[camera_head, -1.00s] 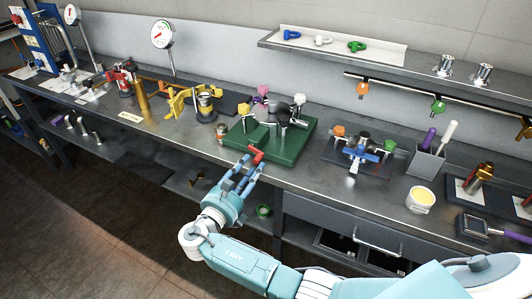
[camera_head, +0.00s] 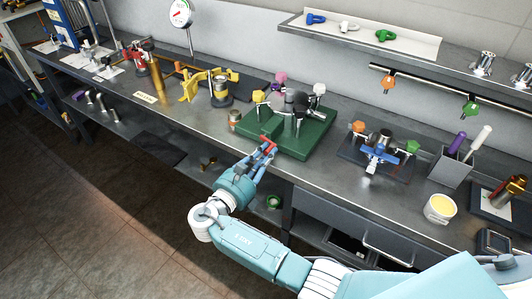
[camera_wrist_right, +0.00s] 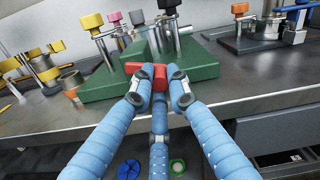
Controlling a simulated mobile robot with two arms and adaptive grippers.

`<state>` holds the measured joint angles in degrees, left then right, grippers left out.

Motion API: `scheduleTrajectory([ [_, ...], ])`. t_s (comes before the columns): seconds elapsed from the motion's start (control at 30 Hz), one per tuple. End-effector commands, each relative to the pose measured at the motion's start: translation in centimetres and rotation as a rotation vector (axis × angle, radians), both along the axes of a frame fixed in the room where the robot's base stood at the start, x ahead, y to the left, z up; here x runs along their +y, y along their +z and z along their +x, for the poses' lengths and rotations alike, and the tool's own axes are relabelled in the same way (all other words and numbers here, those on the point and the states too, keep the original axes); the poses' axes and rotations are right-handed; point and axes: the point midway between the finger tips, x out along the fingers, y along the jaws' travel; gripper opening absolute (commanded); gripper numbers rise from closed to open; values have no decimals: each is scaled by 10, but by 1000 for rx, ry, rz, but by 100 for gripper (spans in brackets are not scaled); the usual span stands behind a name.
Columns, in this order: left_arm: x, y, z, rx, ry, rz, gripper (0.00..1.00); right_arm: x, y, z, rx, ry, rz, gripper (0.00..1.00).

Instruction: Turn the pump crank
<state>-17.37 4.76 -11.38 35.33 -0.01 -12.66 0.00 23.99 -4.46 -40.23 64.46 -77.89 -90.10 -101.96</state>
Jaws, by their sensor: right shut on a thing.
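The pump (camera_head: 295,108) is a dark unit on a green base (camera_head: 310,142) on the bench, with several arms ending in coloured knobs. It also shows in the right wrist view, where its green base (camera_wrist_right: 195,68) lies just beyond my fingers. My right gripper (camera_head: 265,148) is shut on a red handle (camera_head: 270,140) at the front edge of the base. In the right wrist view the red handle (camera_wrist_right: 132,67) sits between the fingertips (camera_wrist_right: 160,74). The fingers hide part of it, and I cannot tell how it joins the pump. My left gripper is not in view.
A yellow-clamped unit (camera_head: 219,90) stands left of the pump. A blue fixture (camera_head: 378,158) with orange and green knobs stands to the right, then a tool holder (camera_head: 450,168) and a yellow-topped tub (camera_head: 440,208). A shelf (camera_head: 400,50) runs above.

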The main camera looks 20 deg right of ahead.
Motion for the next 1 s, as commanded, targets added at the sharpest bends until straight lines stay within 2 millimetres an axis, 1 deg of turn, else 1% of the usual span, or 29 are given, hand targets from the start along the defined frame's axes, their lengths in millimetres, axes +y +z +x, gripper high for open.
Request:
scheduleTrajectory([
  [0.67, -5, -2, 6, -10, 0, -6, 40, 0, -1, 2, -41, 1, 28, 0],
  [0.87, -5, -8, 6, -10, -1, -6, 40, 1, -5, 3, -110, 2, 82, 0],
  [1.0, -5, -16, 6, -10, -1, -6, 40, 2, -9, 5, -193, 2, 145, 0],
])
